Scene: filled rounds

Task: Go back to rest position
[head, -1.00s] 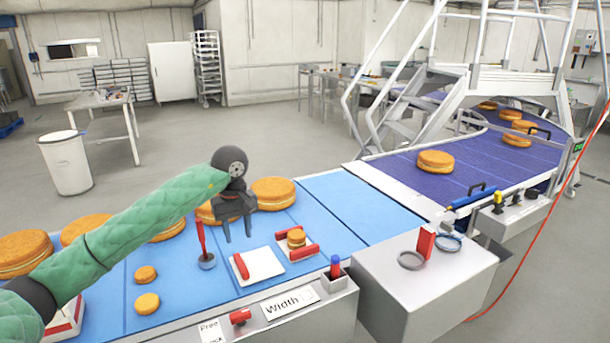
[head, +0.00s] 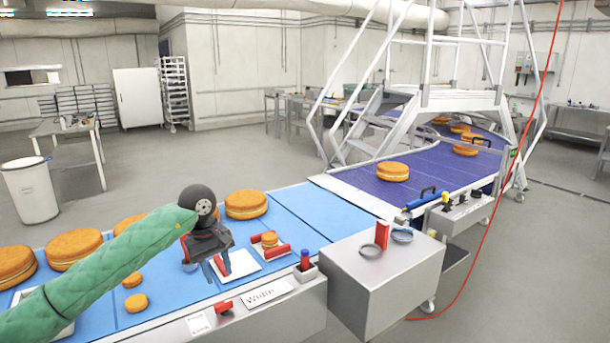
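My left gripper (head: 216,268) is at the end of the green-sleeved arm that comes in from the left. Its two dark fingers point down and stand apart, with nothing between them. It is above the blue belt (head: 308,212), in front of a white tray with red handles (head: 243,266). It hides part of that tray and most of a red-handled tool (head: 186,247). My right gripper is not in the head view.
Large orange filled rounds (head: 246,204) lie along the belt's far side, and two small ones (head: 135,303) lie nearer. A small round sits on another tray (head: 284,252). A metal box (head: 395,285) stands at the right. A stepped platform (head: 420,105) is behind.

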